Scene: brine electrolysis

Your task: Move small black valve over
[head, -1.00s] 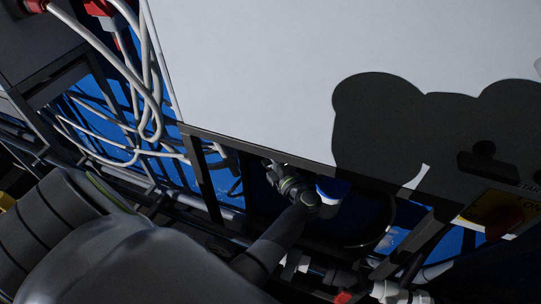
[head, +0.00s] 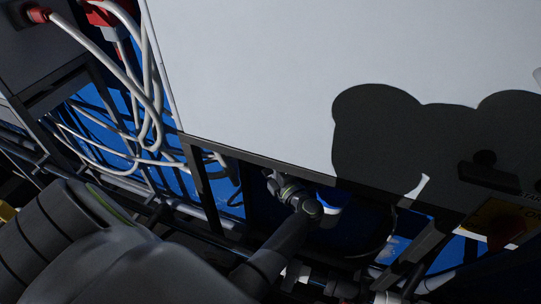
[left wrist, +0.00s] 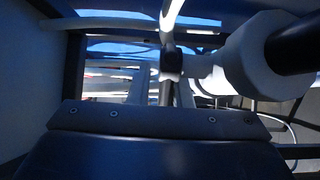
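A small black block-like part (left wrist: 171,62), possibly the black valve, sits on a pale pipe near the middle of the left wrist view. My left gripper (left wrist: 160,90) is just below it in that view, with pale finger shapes on either side of a dark upright bar. I cannot tell whether the fingers touch the black part. In the head view my left arm reaches under the white panel's lower edge, and its fingertips are hidden or too dark to make out. My right gripper is not in view.
A large white panel (head: 260,80) fills the upper head view. White cables (head: 150,90) hang at left. A dark frame rail (head: 255,155) runs under the panel. A white pipe fitting (left wrist: 255,55) with a dark end stands close at right in the wrist view.

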